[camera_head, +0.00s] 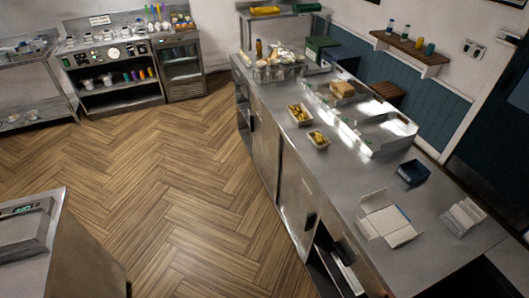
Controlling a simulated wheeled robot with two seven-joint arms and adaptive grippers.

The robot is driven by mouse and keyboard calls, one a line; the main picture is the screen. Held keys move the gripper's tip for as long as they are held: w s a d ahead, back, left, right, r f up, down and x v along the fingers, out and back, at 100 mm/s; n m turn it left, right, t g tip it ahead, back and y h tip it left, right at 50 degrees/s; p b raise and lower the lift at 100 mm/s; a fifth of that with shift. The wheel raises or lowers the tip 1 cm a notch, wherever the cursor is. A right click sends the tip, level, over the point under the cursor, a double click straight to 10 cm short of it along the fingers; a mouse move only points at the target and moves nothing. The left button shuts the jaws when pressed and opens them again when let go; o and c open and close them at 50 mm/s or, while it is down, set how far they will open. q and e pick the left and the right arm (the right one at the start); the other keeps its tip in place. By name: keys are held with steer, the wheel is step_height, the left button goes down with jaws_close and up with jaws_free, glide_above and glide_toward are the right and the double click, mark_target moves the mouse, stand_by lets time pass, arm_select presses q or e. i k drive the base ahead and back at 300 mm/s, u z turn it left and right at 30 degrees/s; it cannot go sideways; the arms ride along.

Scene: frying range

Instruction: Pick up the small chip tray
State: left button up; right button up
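Two pale open trays of golden chips sit on the long steel counter (345,185), near its left edge. One chip tray (300,121) is farther back. The other chip tray (318,146) is nearer and slightly to the right, and looks a little smaller. They stand close together but apart. Neither of my grippers is in view, and nothing is holding the trays.
Right of the trays is a raised steel unit (374,149) with brown food (341,88). A dark blue box (413,171), an open white box (388,218) and a white stack (463,217) lie nearer. Wooden floor (170,180) left of the counter is clear.

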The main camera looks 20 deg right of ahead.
mark_target(320, 141)
steer(key=u, duration=0.2)
steer(key=k, duration=0.4)
steer(key=u, duration=0.1)
steer(key=i, duration=1.65)
steer(key=z, duration=1.85)
steer(key=i, duration=1)
steer(key=z, duration=1.15)
